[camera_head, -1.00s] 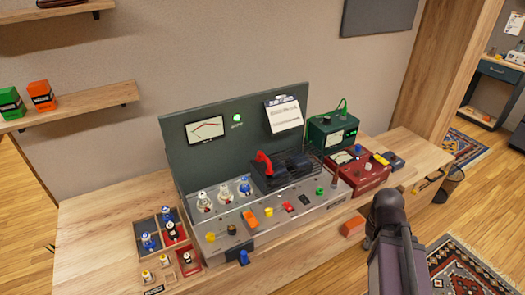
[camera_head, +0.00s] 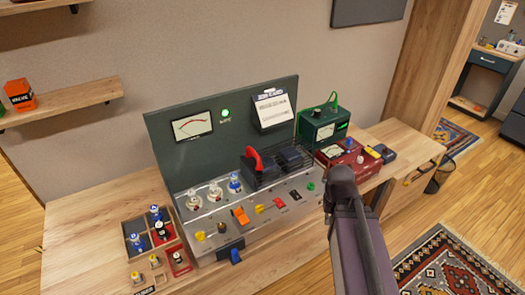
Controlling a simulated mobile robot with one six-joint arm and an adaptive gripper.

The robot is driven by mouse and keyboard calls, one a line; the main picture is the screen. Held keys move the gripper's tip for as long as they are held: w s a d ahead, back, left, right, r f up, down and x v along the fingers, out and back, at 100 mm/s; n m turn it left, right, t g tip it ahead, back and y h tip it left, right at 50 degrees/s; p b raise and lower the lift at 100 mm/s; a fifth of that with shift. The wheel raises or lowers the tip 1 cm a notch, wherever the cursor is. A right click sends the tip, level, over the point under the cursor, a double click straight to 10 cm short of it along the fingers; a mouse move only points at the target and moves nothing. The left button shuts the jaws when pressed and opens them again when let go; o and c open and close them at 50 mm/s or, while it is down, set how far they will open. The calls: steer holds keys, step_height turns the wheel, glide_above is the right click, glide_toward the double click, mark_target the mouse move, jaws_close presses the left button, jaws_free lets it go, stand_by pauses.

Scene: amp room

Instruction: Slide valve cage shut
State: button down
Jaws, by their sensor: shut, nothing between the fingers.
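The valve cage (camera_head: 306,152) looks like a dark wire frame around dark blocks on the right half of the amplifier's metal deck. A red curved handle (camera_head: 253,158) stands at its left end. Three glass valves (camera_head: 215,191) stand upright in a row to the left of the handle, uncovered by the cage. My arm rises from the bottom edge, and its upper end is in front of the deck's right side. My gripper cannot be made out; the arm seems to hide it.
A green meter box (camera_head: 323,125) and a red unit (camera_head: 350,160) stand right of the amplifier. Knobs and switches, including an orange one (camera_head: 240,216), line the deck's front. A tray of spare valves (camera_head: 140,240) is at left.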

steer(key=w+a+y+b, duration=0.1)
steer(key=w+a+y, duration=0.1)
steer(key=w+a, duration=0.1)
steer(key=w+a+y+b, duration=0.2)
steer(key=w+a+y, duration=0.1)
steer(key=w, duration=0.3)
steer(key=w+a+t+y+b, duration=0.1)
steer(key=w+a+y, duration=0.1)
steer(key=w+y, duration=0.1)
steer(key=shift+w+a+r, duration=0.2)
steer(key=shift+w+a, duration=0.2)
steer(key=shift+w, duration=0.4)
steer(key=w+a+r+t+y+b, duration=0.1)
steer(key=w+r+t+y+b, duration=0.1)
steer(key=w+r+y, duration=0.6)
steer(key=w+b, duration=0.1)
steer(key=w, duration=0.2)
steer(key=shift+w+m+b, duration=0.3)
steer(key=shift+w, duration=0.1)
steer(key=shift+a, duration=0.15)
